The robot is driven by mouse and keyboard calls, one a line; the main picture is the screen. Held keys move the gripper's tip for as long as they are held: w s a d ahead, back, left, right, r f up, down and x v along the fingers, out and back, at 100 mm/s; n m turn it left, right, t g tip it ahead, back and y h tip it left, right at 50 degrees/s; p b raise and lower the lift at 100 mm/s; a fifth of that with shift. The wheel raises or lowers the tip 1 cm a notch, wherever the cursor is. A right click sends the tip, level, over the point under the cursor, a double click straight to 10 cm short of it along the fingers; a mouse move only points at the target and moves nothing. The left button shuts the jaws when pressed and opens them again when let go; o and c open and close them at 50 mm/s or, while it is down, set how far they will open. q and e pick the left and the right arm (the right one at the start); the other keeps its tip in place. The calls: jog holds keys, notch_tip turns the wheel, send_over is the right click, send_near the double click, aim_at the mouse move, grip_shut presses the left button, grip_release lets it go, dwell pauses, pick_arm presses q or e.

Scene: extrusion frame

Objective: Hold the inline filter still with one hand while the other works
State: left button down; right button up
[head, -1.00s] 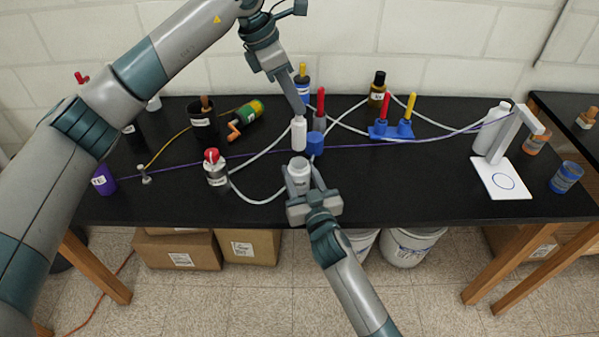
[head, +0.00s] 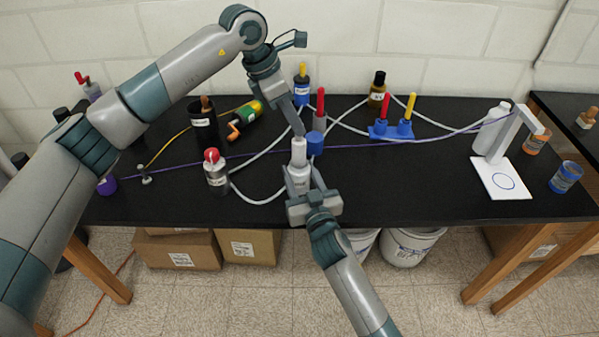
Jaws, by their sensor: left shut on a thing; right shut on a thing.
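The inline filter (head: 299,182), which I take to be the white upright cylindrical body with a grey band, stands near the front edge of the black table. My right gripper (head: 312,188) is shut on it from the front, and its fingers hide part of the sides. My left gripper (head: 299,133) comes down from above and is shut on a smaller white cylinder (head: 299,152). That cylinder is upright, directly over the filter's top, and its lower end appears to meet or enter it. The exact contact is too small to tell.
A blue cap-like piece (head: 315,143) and a red-handled tool (head: 320,108) are close right of the cylinder. A red-topped bottle (head: 216,172) is at left, with a white hose (head: 258,201) curving towards the filter. A purple cord (head: 400,142) crosses behind.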

pick_arm(q)
jog(key=shift+f, duration=0.95)
jog(key=c, duration=1.6)
grip_release()
jog(key=v, duration=1.2)
